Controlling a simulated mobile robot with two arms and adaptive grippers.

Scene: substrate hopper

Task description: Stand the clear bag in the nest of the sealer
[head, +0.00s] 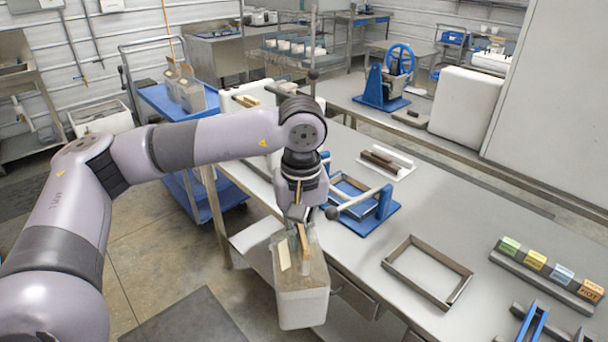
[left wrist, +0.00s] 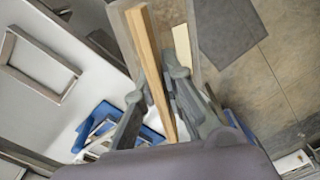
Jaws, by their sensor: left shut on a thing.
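My left gripper (head: 301,212) points down and is shut on the wooden strip (head: 303,245) at the top of the clear bag (head: 302,305). The bag hangs upright with pale contents, beside the front edge of the table. In the left wrist view the strip (left wrist: 150,62) runs between my left gripper's fingers (left wrist: 155,85); most of the bag is hidden there. A blue device with a lever and a rectangular frame (head: 375,215), seemingly the sealer, stands on the table right of the gripper. It shows partly in the left wrist view (left wrist: 98,122). My right gripper is not in view.
An empty rectangular frame (head: 395,262) lies on the table (head: 470,215). Coloured blocks (head: 535,262) sit on a rail at the right. A blue fixture (head: 530,322) is at the lower right. Similar bags (head: 188,95) stand on a blue cart (head: 160,98).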

